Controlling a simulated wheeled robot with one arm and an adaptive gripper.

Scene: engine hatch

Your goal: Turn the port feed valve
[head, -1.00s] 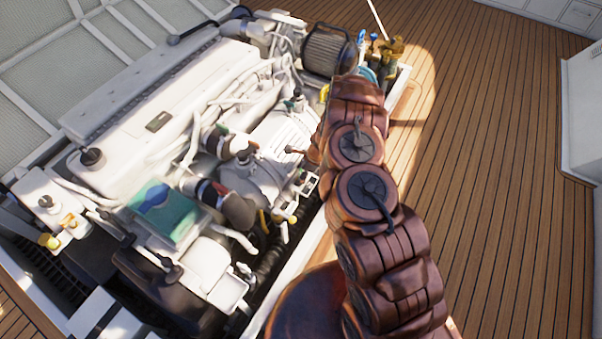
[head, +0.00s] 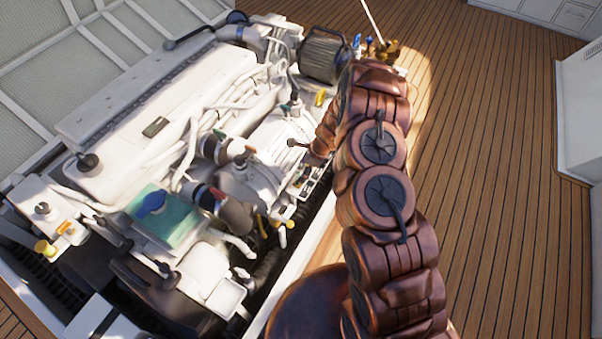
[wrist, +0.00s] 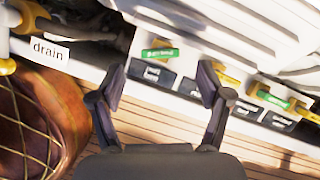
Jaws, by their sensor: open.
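In the wrist view my gripper (wrist: 161,70) is open, with its two dark fingers apart and nothing held. A small valve with a green handle (wrist: 158,52) shows between the fingertips, in front of the white engine. Black labels (wrist: 151,73) sit on the white ledge below it, their text too blurred to read. A yellow handle (wrist: 229,80) is beside the right finger, and another green handle (wrist: 271,98) lies further right. I cannot tell which one is the port feed valve. In the head view my arm mostly hides the gripper; small coloured valve parts (head: 302,178) show beside it.
A white "drain" label (wrist: 48,52) and a yellow fitting (wrist: 28,15) are at the left in the wrist view. The engine (head: 150,110) fills the left of the head view. The wooden deck (head: 500,150) to the right is clear.

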